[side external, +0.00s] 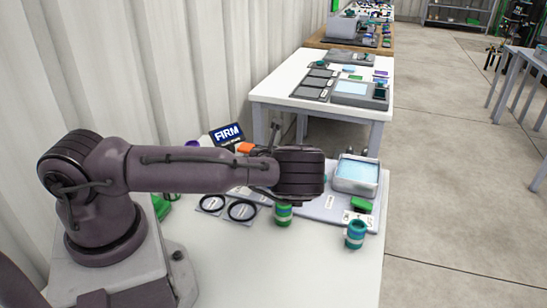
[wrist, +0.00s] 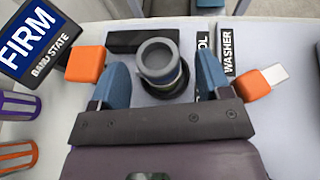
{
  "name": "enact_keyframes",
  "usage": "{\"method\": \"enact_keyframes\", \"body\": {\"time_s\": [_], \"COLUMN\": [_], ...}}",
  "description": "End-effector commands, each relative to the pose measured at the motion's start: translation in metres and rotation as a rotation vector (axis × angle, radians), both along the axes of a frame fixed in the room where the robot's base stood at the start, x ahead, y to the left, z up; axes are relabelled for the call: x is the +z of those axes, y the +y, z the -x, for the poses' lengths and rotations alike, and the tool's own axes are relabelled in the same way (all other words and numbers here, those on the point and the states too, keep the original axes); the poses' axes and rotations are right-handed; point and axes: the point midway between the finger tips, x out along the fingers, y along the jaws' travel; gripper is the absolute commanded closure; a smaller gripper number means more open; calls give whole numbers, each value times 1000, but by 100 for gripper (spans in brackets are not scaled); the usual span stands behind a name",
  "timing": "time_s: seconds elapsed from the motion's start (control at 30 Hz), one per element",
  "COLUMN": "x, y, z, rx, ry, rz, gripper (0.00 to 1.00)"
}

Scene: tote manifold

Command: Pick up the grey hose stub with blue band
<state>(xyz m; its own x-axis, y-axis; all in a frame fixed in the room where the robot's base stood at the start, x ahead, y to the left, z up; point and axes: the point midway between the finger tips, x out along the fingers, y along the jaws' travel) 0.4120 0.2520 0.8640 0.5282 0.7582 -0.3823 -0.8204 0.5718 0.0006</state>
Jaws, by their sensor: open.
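The grey hose stub (wrist: 160,60) stands in the wrist view with its round open mouth facing the camera. My gripper (wrist: 163,72) is open, with one blue finger on each side of the stub. The stub lies between the fingers in the picture; I cannot tell how deep they reach or whether they touch it. In the side external view my wrist hides the stub.
A FIRM sign (side external: 228,134) stands behind my arm. Black rings (side external: 242,210), a green-banded piece (side external: 283,213), a teal piece (side external: 355,234) and a light-blue tray (side external: 357,175) surround the work. Orange blocks (wrist: 86,63) flank the fingers. The table's front is clear.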

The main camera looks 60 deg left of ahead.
Motion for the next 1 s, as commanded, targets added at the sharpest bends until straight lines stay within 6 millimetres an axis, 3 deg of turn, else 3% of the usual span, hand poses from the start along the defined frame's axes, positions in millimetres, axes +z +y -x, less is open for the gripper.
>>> {"method": "enact_keyframes", "body": {"time_s": [0.17,0.4,0.43,0.67,1.0], "x": [-7,-8,-8,-8,-5], "y": [16,16,16,16,16], "z": [-10,-12,-12,-11,-12], "rx": [4,1,1,1,2], "ry": [-1,0,0,0,-2], "rz": [0,0,0,0,0], "gripper": [29,29,31,83,87]}}
